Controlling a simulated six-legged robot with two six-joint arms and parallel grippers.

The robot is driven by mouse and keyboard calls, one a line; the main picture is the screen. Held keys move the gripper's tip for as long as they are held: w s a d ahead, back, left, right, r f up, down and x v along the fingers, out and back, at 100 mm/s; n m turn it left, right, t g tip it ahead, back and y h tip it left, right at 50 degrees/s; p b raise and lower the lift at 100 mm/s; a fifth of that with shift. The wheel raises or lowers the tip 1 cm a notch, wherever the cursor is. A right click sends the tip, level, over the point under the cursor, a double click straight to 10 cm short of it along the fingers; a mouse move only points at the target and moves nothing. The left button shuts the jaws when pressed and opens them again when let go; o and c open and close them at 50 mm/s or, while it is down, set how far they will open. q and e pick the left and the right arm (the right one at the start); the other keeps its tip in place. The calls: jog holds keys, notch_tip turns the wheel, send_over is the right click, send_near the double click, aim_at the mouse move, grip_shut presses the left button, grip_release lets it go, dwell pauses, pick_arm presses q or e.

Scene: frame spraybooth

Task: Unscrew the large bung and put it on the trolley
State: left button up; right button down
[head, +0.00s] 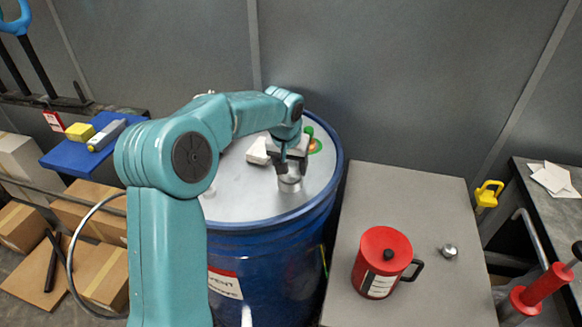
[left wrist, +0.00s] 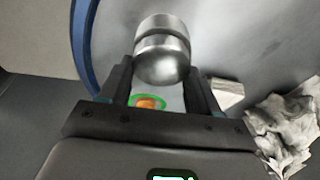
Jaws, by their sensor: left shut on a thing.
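The large bung (head: 290,183) is a silver metal cylinder at the top of the blue drum (head: 270,246). My left gripper (head: 291,166) points down over the drum lid and is shut on the bung. In the left wrist view the bung (left wrist: 162,50) sits between the two fingers of my left gripper (left wrist: 158,85). I cannot tell whether the bung is still seated in the lid or just above it. The trolley (head: 400,200) has a flat grey top and stands right of the drum. My right gripper is not in view.
A red can (head: 382,262) with a black handle and a small silver knob (head: 449,251) stand on the trolley; its back part is clear. On the lid are a green-ringed orange opening (head: 315,146) and a white block (head: 258,152). A crumpled rag (left wrist: 285,125) shows in the wrist view.

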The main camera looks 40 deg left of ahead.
pick_arm(q)
jog(key=shift+a+r, duration=0.1)
jog(key=shift+a, duration=0.05)
jog(key=n+b, duration=0.1)
jog(key=n, duration=0.1)
jog(key=shift+n+y, duration=0.3)
jog(key=shift+n, duration=0.6)
jog(key=shift+n+g, duration=0.4)
jog(key=shift+n, duration=0.2)
jog(key=shift+n+y+b, duration=0.3)
jog(key=shift+n+b, duration=0.05)
jog(key=shift+n, duration=0.85)
jog(key=shift+s+n+g, duration=0.1)
jog(key=shift+n+g, duration=0.4)
jog(key=shift+n, duration=0.6)
